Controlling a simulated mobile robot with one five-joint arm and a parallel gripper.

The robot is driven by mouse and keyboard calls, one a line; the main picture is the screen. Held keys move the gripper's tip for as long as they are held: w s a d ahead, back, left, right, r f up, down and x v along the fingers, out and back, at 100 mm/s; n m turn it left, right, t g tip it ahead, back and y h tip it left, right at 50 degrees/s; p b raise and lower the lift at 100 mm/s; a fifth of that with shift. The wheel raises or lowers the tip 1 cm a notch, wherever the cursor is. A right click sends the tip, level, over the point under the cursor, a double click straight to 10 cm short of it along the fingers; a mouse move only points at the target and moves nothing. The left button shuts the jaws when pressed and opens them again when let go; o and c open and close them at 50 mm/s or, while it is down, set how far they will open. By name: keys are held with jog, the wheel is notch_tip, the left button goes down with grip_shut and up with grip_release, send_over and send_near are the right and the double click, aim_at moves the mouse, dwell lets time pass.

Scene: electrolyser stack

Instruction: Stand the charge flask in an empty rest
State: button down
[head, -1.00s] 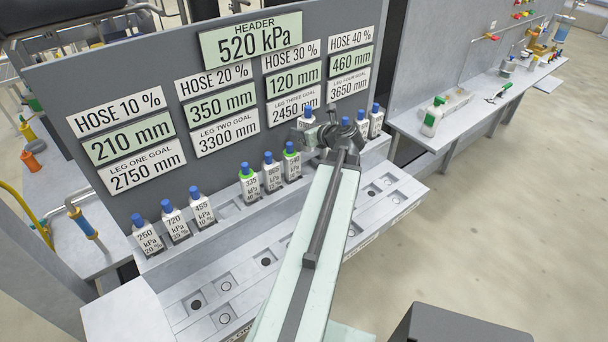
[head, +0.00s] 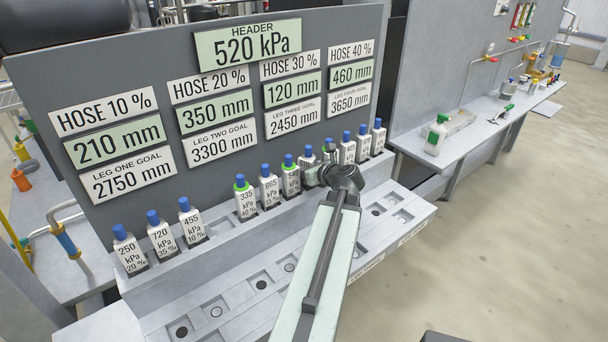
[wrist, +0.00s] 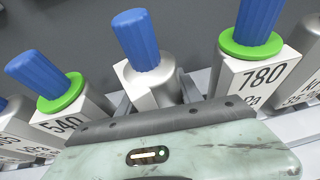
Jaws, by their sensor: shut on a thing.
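My gripper (wrist: 150,100) is shut on a pale flask with a blue cap (wrist: 136,40), which stands upright in the back row. Its label is hidden behind my gripper. In the wrist view a green-ringed flask marked 540 (wrist: 62,120) is on its left and a green-ringed flask marked 780 (wrist: 258,75) on its right. In the head view my gripper (head: 318,172) is low at the row, hiding the flasks there. The front bench (head: 262,300) has several round and square rests; the dark round one (head: 290,267) shows nothing in it.
More blue-capped flasks stand in the row, among them 250 (head: 131,258), 455 (head: 191,228) and 335 (head: 245,203). There is a gap between 455 and 335. A grey sign panel (head: 235,185) rises close behind. A side table (head: 465,118) with a green-topped bottle (head: 436,137) is at right.

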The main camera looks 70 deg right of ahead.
jog(key=shift+f, duration=0.1)
jog(key=c, duration=0.8)
grip_release()
